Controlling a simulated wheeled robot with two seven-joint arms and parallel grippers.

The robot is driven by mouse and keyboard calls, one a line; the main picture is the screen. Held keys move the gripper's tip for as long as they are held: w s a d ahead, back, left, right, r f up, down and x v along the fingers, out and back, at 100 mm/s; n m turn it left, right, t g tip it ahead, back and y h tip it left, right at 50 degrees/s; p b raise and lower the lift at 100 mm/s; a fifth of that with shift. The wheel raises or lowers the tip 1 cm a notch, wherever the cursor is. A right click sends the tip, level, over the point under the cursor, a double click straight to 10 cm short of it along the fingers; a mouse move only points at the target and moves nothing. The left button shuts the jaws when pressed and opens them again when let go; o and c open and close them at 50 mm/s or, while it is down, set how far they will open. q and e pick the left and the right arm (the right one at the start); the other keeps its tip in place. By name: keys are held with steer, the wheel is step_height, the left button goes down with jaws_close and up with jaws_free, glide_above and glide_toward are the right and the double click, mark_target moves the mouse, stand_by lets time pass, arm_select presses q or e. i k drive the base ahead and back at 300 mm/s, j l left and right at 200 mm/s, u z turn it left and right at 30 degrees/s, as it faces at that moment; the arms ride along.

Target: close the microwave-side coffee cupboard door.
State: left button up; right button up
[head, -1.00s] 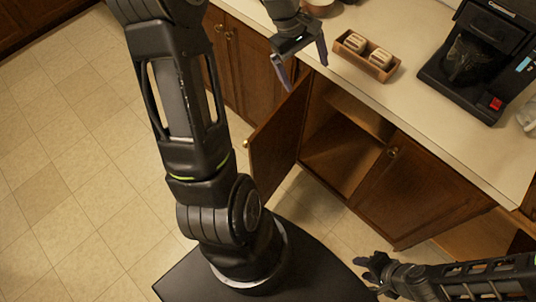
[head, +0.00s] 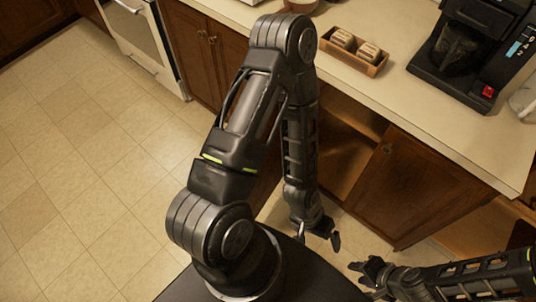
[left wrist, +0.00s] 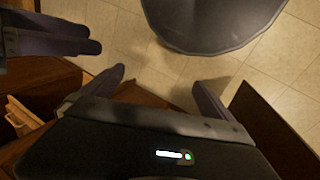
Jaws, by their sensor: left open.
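The cupboard under the counter stands open, its dark interior (head: 345,150) showing in the head view. Its open wooden door (head: 266,184) is mostly hidden behind my left arm; only a brown strip shows. A dark wooden panel at the right of the left wrist view (left wrist: 272,130) may be this door. My left gripper (head: 318,238) is open and empty, low in front of the opening. Its spread fingers show in the left wrist view (left wrist: 158,78). My right gripper (head: 364,275) is low to the right of it; its jaw state is unclear.
A closed neighbouring door (head: 410,190) with a knob is right of the opening. The counter (head: 410,105) above holds a wooden box (head: 355,52) and a black coffee machine (head: 465,45). A white oven (head: 145,40) stands at the back left. The tiled floor (head: 80,170) at left is clear.

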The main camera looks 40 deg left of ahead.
mark_target(270, 175)
steer(key=k+j, duration=0.25)
steer(key=j, duration=0.15)
steer(key=k+j+z, duration=0.1)
steer(key=k+j, duration=0.2)
steer(key=j+z, duration=0.1)
steer(key=j, duration=0.5)
steer(key=k+j+z, duration=0.1)
steer(key=j, duration=0.45)
steer(key=k+j+z, duration=0.1)
steer(key=j, duration=0.45)
steer(key=i+j, duration=0.4)
steer(key=j+z, duration=0.05)
